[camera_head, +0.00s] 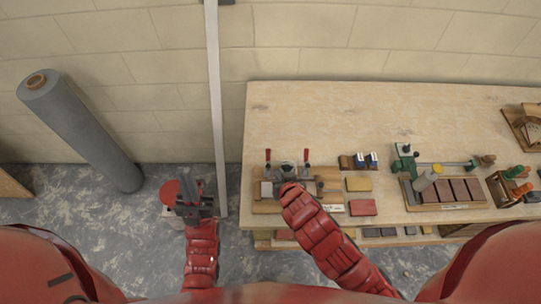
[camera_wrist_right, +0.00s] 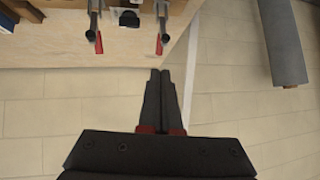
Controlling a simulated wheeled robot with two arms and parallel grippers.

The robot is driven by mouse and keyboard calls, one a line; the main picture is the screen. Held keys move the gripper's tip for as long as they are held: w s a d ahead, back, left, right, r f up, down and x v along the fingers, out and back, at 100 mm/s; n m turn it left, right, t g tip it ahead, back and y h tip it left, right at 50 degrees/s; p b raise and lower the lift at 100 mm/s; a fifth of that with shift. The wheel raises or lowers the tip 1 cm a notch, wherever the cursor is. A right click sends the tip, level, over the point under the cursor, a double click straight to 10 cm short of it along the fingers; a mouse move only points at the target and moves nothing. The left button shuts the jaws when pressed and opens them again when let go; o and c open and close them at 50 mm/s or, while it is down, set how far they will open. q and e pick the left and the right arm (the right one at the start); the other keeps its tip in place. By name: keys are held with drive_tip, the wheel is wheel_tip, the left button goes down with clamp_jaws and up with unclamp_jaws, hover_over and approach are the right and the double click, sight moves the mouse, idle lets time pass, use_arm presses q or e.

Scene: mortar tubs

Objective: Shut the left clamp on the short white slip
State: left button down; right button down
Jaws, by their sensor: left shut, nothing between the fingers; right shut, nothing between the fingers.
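A wooden clamping fixture (camera_head: 262,207) lies at the bench's left end. Its left clamp has an upright red handle (camera_head: 267,155); in the wrist view, which is turned around, this clamp (camera_wrist_right: 162,38) is the one at right. The right clamp (camera_head: 306,156) also has its red handle up. A small pale piece (camera_head: 267,189) sits in the fixture; I cannot tell whether it is the short white slip. My right gripper (camera_wrist_right: 160,74) is shut and empty, apart from the clamps; my arm hides part of the fixture. My left gripper (camera_head: 190,200) is shut and empty, left of the bench.
The bench (camera_head: 350,115) is bare towards the back. Yellow (camera_head: 358,184) and red (camera_head: 362,207) blocks lie right of the fixture. A tray of brown blocks (camera_head: 445,193) stands further right. A red round-topped object (camera_head: 170,191) is beside my left gripper. A grey roll (camera_head: 85,130) leans on the wall.

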drive_tip(key=b, duration=1.4)
approach(269, 155)
wheel_tip(269, 155, down, 2)
drive_tip(key=w, duration=0.2)
drive_tip(key=shift+w+a+f+p, duration=0.65)
drive_tip(key=shift+w+p, duration=0.25)
drive_tip(key=shift+p, duration=0.05)
drive_tip(key=shift+x, duration=0.8)
